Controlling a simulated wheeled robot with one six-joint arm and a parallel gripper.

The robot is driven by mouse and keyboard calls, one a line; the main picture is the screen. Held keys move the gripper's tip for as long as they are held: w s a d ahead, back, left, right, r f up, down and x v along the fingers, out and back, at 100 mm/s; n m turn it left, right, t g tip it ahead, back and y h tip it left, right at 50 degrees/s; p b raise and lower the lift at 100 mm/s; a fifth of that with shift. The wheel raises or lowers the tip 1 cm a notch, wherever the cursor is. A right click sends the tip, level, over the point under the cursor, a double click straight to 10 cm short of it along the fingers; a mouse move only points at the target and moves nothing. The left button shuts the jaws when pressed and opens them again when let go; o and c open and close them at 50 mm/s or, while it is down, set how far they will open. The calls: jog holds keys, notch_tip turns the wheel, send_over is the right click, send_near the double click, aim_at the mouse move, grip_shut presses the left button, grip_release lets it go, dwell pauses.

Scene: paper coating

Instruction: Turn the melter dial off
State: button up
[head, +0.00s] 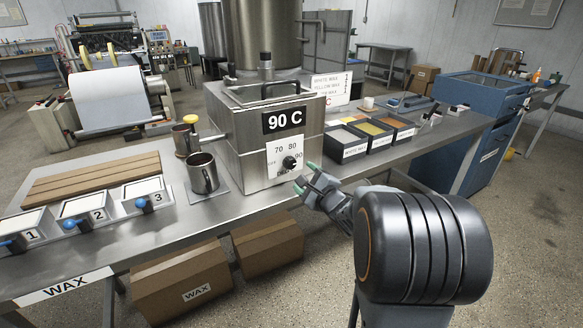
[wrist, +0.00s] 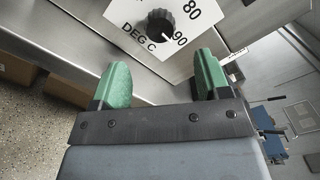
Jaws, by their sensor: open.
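The melter (head: 240,143) is a steel box on the bench with a lid handle and a "90 C" sign. Its black dial (head: 289,163) sits on a white plate marked 70, 80 and 90. In the wrist view the dial (wrist: 160,23) is beyond the fingertips, near the top, with its white pointer line toward 90. My gripper (head: 307,176) is open, close in front of the dial plate and a little below and right of the dial. In the wrist view its green fingertips (wrist: 158,82) are apart, with nothing between them.
Numbered boxes with blue knobs (head: 97,209) and wooden boards (head: 95,178) lie at the left. Cardboard boxes (head: 182,284) are under the bench (head: 235,207).

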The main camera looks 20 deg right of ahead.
aim_at(292, 164)
jog(key=w, duration=0.6)
jog(key=w+a+b, duration=0.1)
jog(key=w, duration=0.2)
jog(key=c, duration=0.9)
